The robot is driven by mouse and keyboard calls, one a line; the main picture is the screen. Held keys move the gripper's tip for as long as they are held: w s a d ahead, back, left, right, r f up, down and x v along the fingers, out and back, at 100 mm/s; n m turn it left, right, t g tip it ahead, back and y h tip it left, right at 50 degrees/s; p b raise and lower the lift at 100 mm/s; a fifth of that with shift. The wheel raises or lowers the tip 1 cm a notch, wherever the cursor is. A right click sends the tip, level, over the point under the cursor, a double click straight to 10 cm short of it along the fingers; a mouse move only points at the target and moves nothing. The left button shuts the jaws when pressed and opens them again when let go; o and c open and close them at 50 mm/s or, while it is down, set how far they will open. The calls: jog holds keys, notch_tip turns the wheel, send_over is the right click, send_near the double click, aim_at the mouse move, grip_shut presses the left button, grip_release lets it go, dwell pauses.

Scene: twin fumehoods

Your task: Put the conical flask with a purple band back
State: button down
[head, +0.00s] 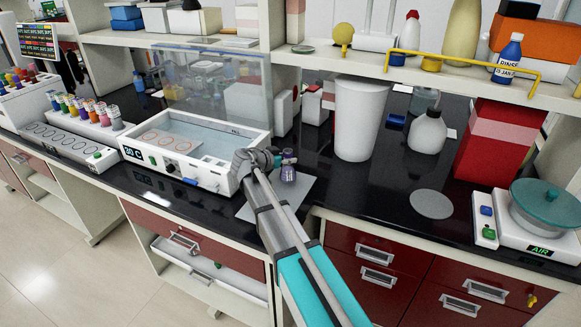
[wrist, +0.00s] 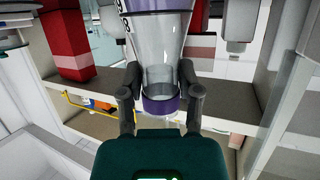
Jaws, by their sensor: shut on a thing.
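The conical flask with a purple band (head: 288,172) is at the end of my arm, in front of the right end of the white water bath. In the wrist view the clear flask (wrist: 163,45) shows a purple band at its narrow part and more purple at the wide part, which is cut off by the top edge. My gripper (wrist: 160,78) is shut on it, one finger on each side; in the head view my gripper (head: 270,160) partly hides it. A grey square mat (head: 300,200) lies below; I cannot tell whether the flask touches it.
The water bath (head: 135,152) has a raised clear lid (head: 215,85) and ring-marked places inside. A grey disc (head: 432,204) lies on the clear black bench.

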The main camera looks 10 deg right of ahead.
jog(key=shift+f+b, duration=0.75)
jog(key=shift+f, duration=0.35)
jog(key=shift+f, duration=0.1)
jog(key=shift+c, duration=1.5)
grip_release()
jog(key=shift+s+a+r, duration=0.25)
jog(key=shift+a+r, duration=0.15)
jog(key=shift+a, duration=0.05)
jog(key=p+v, duration=0.4)
jog(key=v, duration=0.7)
jog(key=shift+f, duration=0.15)
